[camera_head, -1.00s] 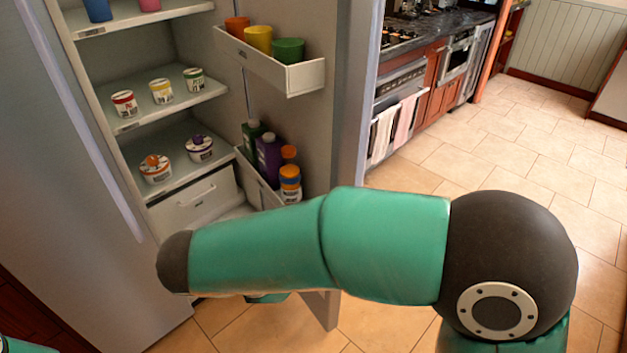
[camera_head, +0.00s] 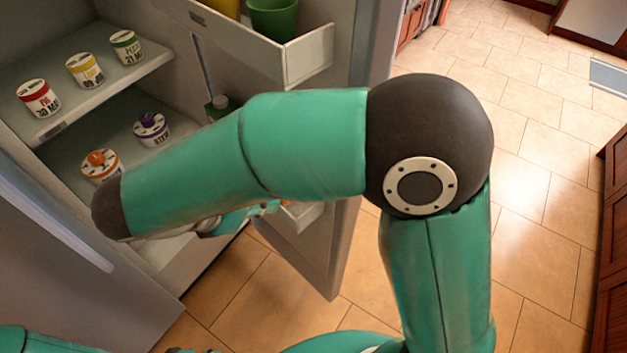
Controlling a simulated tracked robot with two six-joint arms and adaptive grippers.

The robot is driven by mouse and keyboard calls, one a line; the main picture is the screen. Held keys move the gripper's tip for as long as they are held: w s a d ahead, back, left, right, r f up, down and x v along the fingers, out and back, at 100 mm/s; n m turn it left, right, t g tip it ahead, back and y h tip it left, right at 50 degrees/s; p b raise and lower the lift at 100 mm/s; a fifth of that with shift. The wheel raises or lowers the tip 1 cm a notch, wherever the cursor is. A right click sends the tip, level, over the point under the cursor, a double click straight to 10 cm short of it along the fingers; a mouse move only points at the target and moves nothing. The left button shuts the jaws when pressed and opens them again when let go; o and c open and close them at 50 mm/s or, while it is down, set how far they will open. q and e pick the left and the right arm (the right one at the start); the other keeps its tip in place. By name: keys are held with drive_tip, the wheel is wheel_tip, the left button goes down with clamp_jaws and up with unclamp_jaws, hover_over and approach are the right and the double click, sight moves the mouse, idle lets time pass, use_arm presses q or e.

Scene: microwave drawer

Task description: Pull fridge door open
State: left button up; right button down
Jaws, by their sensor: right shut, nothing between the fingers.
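The fridge door (camera_head: 336,110) stands open, its inner side facing me, with a white bin (camera_head: 285,57) on it. The fridge body (camera_head: 52,255) is on the left with its shelves exposed. My right arm crosses in front of the opening. My right gripper (camera_head: 240,217) shows only partly below the forearm, at the inner side of the door near its lower bin. It is shut and empty; whether it touches the door is hidden. My left arm shows only at the bottom left corner, and its gripper is out of view.
Several small tubs, such as a red one (camera_head: 39,99), stand on the fridge shelves. A green cup (camera_head: 273,18) is in the door bin. Tiled floor (camera_head: 545,150) lies clear to the right, with wooden cabinets (camera_head: 612,250) at the right edge.

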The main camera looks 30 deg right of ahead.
drive_tip(key=shift+s+d, duration=0.1)
drive_tip(key=shift+d, duration=0.05)
drive_tip(key=d+r+x, duration=0.2)
drive_tip(key=x, duration=1.1)
drive_tip(key=shift+p, duration=0.45)
drive_tip(key=shift+w+d+r, duration=0.1)
drive_tip(key=shift+w, duration=0.15)
